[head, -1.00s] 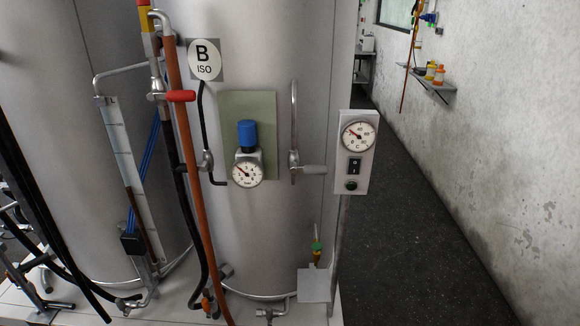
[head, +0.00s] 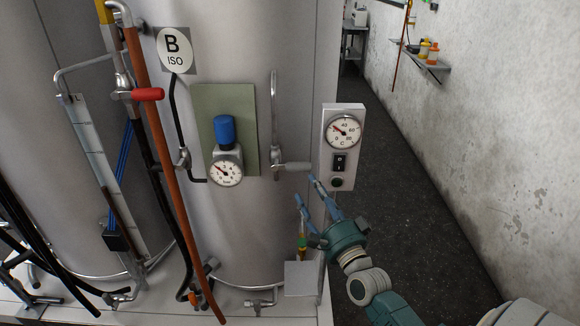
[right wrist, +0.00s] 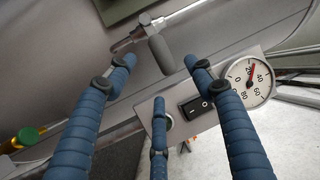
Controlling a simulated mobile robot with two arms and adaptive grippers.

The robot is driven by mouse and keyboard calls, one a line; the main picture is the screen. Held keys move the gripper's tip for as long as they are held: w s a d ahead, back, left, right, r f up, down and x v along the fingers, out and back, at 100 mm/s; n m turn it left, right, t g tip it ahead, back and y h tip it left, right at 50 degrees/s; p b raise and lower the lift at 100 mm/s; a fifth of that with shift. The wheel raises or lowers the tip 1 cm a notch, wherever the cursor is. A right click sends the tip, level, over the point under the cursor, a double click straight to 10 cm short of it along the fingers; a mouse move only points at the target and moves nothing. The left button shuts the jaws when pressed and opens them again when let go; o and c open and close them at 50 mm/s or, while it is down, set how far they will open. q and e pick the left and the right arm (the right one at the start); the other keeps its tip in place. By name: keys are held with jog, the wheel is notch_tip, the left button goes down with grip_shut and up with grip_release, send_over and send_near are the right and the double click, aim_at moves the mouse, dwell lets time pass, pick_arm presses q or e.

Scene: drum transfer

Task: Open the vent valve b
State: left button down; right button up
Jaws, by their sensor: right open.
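On the drum marked B ISO (head: 175,50), a valve with a grey lever (head: 292,166) sits on a thin vertical metal pipe; the lever points right, across the pipe. In the right wrist view the grey lever (right wrist: 161,54) shows beyond my fingertips. A second valve with a red lever (head: 148,95) stands further left; I see no label naming either as the vent. My right gripper (head: 307,198) is open and empty, below and right of the grey lever, apart from it. In the right wrist view its blue fingers (right wrist: 158,75) are spread. My left gripper is not in view.
A panel with a temperature gauge and switch (head: 341,147) stands just right of the grey lever, close to my fingers. A blue-capped regulator with a gauge (head: 225,150) is left of it. An orange hose (head: 158,170) runs down further left. The floor (head: 415,200) at right is clear.

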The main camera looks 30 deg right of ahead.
aim_at(299, 170)
jog(key=p+x, duration=0.2)
jog(key=x, duration=0.7)
jog(key=shift+w+f, duration=0.1)
jog(key=shift+w, duration=0.2)
grip_shut()
